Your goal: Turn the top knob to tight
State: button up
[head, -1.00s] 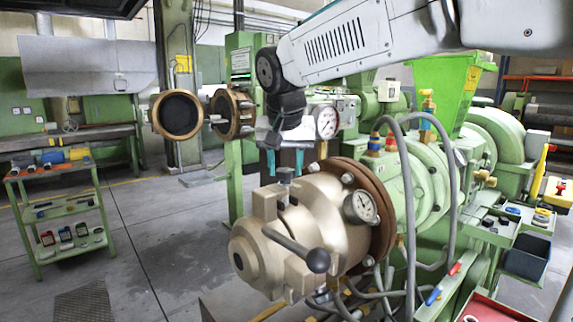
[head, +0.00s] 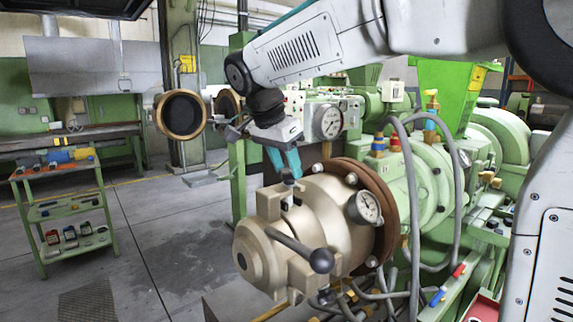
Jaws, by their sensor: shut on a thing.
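The top knob (head: 288,183) is a small dark knob on top of the beige metal extruder head (head: 325,215). My gripper (head: 287,172) comes down on it from above, its teal fingers closed around the knob. The fingers hide part of the knob, and I cannot read any mark of its turn. A lever with a dark ball end (head: 320,260) sticks out from the front of the head, below the knob.
A round gauge (head: 367,207) sits on the head's right side, and another gauge (head: 328,122) stands behind my gripper. Grey hoses (head: 413,220) loop at the right. A green cart (head: 70,205) stands at the left, with clear floor (head: 175,235) between.

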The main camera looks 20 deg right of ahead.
jog(key=shift+m, duration=0.4)
jog(key=o, duration=1)
jog(key=shift+v, duration=3.9)
jog(key=shift+w, duration=0.15)
